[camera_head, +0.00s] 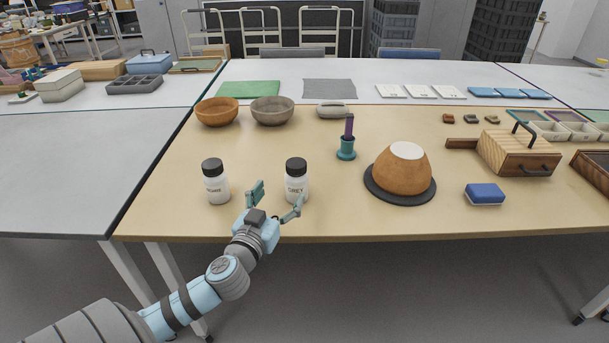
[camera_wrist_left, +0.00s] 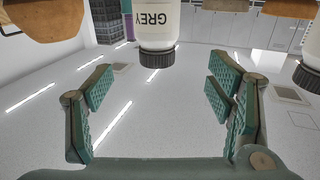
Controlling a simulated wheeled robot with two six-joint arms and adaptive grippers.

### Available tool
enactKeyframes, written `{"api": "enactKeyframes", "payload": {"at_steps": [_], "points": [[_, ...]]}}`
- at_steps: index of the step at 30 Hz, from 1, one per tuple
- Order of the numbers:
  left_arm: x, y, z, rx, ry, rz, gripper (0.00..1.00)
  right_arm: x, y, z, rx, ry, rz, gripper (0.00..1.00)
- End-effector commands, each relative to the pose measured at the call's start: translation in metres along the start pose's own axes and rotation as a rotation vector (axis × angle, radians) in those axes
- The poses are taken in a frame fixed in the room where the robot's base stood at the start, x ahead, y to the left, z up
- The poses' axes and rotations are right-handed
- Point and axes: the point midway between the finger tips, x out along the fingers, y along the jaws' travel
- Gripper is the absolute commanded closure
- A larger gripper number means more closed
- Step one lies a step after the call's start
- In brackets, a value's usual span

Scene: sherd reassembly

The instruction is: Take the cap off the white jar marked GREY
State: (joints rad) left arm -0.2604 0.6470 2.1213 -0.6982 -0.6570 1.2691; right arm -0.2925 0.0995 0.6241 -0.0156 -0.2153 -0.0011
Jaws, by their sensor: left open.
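The white jar marked GREY (camera_head: 296,186) stands upright near the front of the wooden table, its black cap (camera_head: 296,165) on. My left gripper (camera_head: 278,205) is open and empty in front of the jar. One finger is left of the jar and the other overlaps its lower right in the head view. In the wrist view, which appears upside down, the GREY jar (camera_wrist_left: 158,20) and its cap (camera_wrist_left: 157,47) show beyond the open fingers (camera_wrist_left: 160,90), with nothing between the pads. My right gripper is not in view.
A second white jar (camera_head: 217,188) with a black cap stands to the left. Two bowls (camera_head: 217,111) (camera_head: 272,110) sit behind. A teal stand with a purple rod (camera_head: 346,146), an upturned brown bowl (camera_head: 403,171) on a dark disc and a blue block (camera_head: 485,193) are to the right.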

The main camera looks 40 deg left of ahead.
Motion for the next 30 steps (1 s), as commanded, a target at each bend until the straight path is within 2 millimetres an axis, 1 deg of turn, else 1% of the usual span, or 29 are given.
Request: {"api": "enactKeyframes", "payload": {"at_steps": [1,4,6,11,14,16,19,24,26,30], "points": [[0.014,0.000,0.002,-0.004,0.003,-0.003,0.25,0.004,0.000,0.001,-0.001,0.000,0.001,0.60],[0.040,-0.001,0.002,-0.004,0.002,-0.005,0.25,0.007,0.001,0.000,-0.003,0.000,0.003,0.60],[0.052,-0.001,0.003,-0.002,-0.001,-0.005,0.25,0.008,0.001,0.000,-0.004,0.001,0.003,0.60],[0.071,0.002,0.001,-0.005,-0.001,-0.004,0.25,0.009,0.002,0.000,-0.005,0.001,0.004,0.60],[0.091,0.007,-0.001,-0.006,-0.001,-0.004,0.25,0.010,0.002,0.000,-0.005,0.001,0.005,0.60],[0.104,0.007,-0.001,-0.004,-0.002,-0.005,0.25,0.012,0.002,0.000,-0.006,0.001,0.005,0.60],[0.113,0.007,-0.001,-0.002,-0.003,-0.003,0.25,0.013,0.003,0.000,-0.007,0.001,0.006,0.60],[0.113,0.007,-0.001,-0.001,-0.004,-0.003,0.25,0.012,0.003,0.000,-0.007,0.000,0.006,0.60],[0.113,0.007,-0.001,-0.001,-0.004,-0.003,0.33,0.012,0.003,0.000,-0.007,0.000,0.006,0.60],[0.113,0.007,-0.001,-0.001,-0.004,-0.003,0.56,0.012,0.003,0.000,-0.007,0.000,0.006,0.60]]}}
